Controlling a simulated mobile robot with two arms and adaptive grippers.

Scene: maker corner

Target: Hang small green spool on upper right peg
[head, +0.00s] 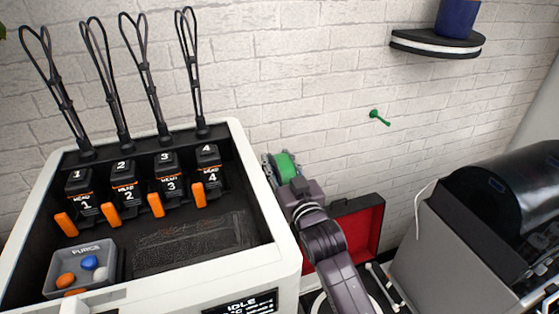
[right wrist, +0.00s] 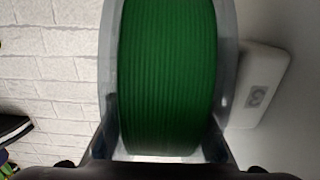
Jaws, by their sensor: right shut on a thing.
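The small green spool (head: 285,165) has green filament between pale flanges. My right gripper (head: 281,171) is shut on it beside the right wall of the white printer. In the right wrist view the spool (right wrist: 168,80) fills the middle, between the gripper's fingers (right wrist: 165,150). A green peg (head: 379,117) sticks out of the white brick wall, to the right of and above the spool, and is empty. The spool is apart from this peg. No other peg can be made out in the head view. My left gripper is not in view.
The white printer (head: 262,190) with several tool heads fills the left. A dark shelf (head: 437,43) with a blue pot (head: 458,17) is at upper right. A grey-black machine (head: 450,260) stands at right.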

